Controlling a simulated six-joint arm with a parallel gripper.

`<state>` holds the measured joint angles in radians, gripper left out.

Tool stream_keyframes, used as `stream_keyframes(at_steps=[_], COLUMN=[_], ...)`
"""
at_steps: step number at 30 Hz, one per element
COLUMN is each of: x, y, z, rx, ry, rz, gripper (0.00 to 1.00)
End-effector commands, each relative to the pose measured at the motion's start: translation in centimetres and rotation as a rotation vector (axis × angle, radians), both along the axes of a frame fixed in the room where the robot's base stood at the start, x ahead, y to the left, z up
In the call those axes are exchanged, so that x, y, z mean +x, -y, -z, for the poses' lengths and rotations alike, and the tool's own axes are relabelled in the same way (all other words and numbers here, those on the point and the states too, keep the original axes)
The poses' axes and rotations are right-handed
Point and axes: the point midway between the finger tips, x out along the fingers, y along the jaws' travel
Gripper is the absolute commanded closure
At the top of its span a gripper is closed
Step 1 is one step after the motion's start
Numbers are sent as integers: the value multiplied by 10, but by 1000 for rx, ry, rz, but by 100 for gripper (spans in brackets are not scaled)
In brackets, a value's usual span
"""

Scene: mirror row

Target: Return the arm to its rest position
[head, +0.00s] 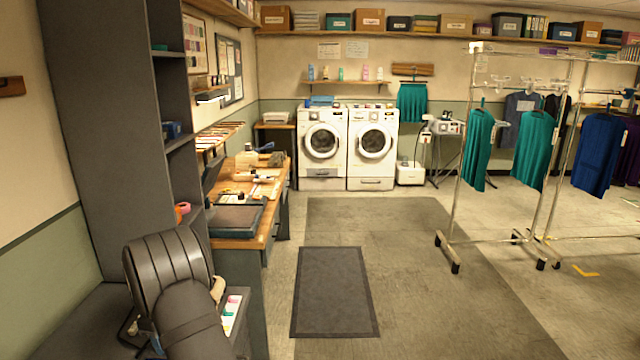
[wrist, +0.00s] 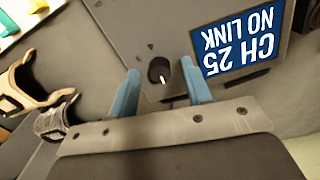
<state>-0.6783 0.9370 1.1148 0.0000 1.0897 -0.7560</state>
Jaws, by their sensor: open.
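In the wrist view, my gripper (wrist: 160,67) has its two blue fingers spread apart, with nothing held between them. Just beyond the fingers is a grey panel (wrist: 165,35) with a round dark hole (wrist: 159,70) and a small pale tip showing in it. A blue label (wrist: 240,38) on the panel reads "CH 25 NO LINK", upside down in this view. I cannot tell whether the fingers touch the panel. In the head view my gripper cannot be made out; dark rounded arm parts fill the lower left.
In the head view, a wooden workbench (head: 238,243) with tools stands at left beside a tall dark shelf unit (head: 95,130). A white card with coloured patches (head: 231,312) lies near the arm. Clothes racks (head: 455,215) stand at right. The floor mat (head: 335,290) is bare.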

Motion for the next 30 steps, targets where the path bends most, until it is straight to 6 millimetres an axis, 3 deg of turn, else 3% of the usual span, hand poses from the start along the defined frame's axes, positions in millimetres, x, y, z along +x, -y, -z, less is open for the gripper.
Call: stream_keyframes(at_steps=[18, 30], x=[0, 0], y=[0, 0], z=[0, 0], rx=[0, 0], ry=[0, 0], rz=[480, 601], gripper=[55, 55])
